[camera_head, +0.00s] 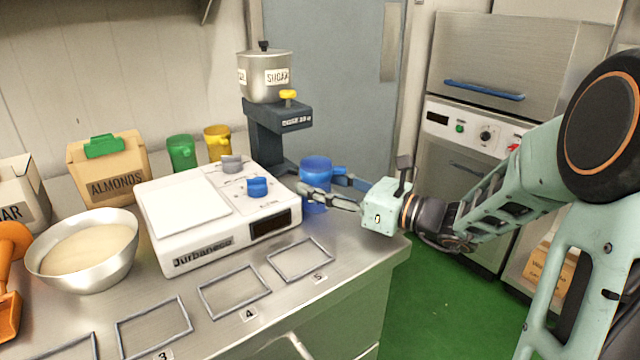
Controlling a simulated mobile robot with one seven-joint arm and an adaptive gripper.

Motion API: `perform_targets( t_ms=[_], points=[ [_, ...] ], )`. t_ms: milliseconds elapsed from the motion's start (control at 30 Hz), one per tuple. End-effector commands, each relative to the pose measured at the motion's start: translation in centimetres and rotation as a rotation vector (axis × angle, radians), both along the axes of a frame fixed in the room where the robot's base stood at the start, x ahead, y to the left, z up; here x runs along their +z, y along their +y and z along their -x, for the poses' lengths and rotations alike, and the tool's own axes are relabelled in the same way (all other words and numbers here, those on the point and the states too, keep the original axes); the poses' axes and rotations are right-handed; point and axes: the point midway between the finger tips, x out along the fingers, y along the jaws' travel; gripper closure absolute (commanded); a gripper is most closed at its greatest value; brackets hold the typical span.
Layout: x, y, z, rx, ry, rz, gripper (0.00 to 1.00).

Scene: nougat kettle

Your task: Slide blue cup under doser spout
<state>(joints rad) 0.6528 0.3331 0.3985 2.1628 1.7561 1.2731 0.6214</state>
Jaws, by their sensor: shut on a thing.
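The blue cup (316,165) stands upright at the right edge of the steel counter, to the lower right of the doser's head. My gripper (312,190) is shut on the blue cup; its fingers cover part of the cup's lower side. The sugar doser (266,140) stands behind the scale, with a dark column, a steel hopper (265,88) labelled SUGAR and a yellow knob (288,95). Its spout is not clearly visible under the overhanging head (290,119). The cup does not look directly below that head, but the depth is hard to judge.
A white scale (185,215) with a blue knob (257,187) stands left of the cup. Green (181,152) and yellow (217,142) cups stand behind it. A steel bowl (85,278) and almonds box (110,180) are further left. Marked frames (235,292) line the counter front.

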Motion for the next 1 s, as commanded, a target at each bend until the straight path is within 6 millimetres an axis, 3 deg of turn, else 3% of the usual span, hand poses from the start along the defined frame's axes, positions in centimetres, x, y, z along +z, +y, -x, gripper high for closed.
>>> perform_targets(
  t_ms=[1000],
  points=[
    [0.1,1.9,-3.1,0.002,-0.001,0.0,0.82]
  ],
)
